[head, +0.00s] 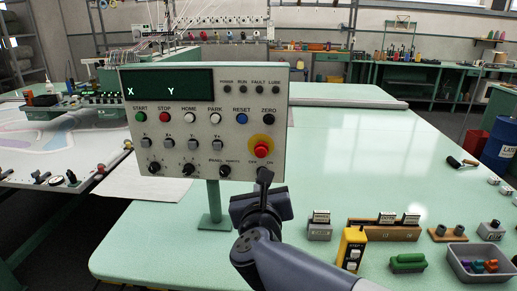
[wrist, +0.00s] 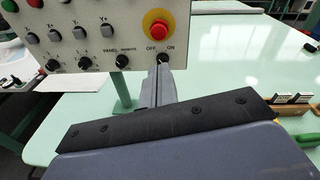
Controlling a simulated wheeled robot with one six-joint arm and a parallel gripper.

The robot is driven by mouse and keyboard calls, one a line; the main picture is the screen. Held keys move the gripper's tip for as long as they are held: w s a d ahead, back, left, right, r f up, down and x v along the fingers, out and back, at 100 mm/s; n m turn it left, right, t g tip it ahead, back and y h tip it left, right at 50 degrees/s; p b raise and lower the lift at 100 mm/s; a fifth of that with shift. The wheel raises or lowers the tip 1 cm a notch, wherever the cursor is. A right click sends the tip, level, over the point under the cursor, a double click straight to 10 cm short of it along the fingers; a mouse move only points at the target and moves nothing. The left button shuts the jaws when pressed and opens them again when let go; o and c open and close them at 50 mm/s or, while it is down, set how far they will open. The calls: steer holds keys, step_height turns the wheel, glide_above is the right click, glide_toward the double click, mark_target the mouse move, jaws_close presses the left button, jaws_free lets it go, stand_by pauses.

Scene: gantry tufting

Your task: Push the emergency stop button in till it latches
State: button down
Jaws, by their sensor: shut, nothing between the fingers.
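The emergency stop button (head: 261,150) is a red mushroom head on a yellow round plate at the lower right of the control panel (head: 203,183). In the wrist view the red button (wrist: 158,31) shows whole, with nothing in front of it. My gripper (head: 264,176) is shut and empty, just below the button and in front of the OFF/ON switch in the head view. In the wrist view my gripper (wrist: 161,66) points at the panel's lower edge by that switch, which it partly hides. I cannot tell whether the fingertips touch the panel.
The panel stands on a green post (head: 213,203) on a pale green table (head: 350,150). Small boxes, a yellow device (head: 351,247) and a grey tray (head: 483,264) lie at the right front. The table right of the panel is largely clear.

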mark_target(261, 153)
steer(key=m, duration=0.1)
steer(key=a+r+m, duration=0.1)
steer(key=m, duration=0.1)
steer(key=shift+w+h, duration=0.2)
steer(key=shift+h, duration=0.2)
steer(key=shift+w, duration=0.15)
steer(key=w+p, duration=0.1)
steer(key=w, duration=0.3)
steer(key=w+f, duration=0.1)
steer(key=w, duration=0.3)
steer(key=w+p, duration=0.1)
steer(key=w, duration=0.4)
steer(key=shift+d+f+p, duration=0.1)
steer(key=shift+f+p, duration=0.2)
steer(key=shift+f, duration=0.05)
steer(key=shift+w, duration=0.3)
steer(key=shift+f, duration=0.1)
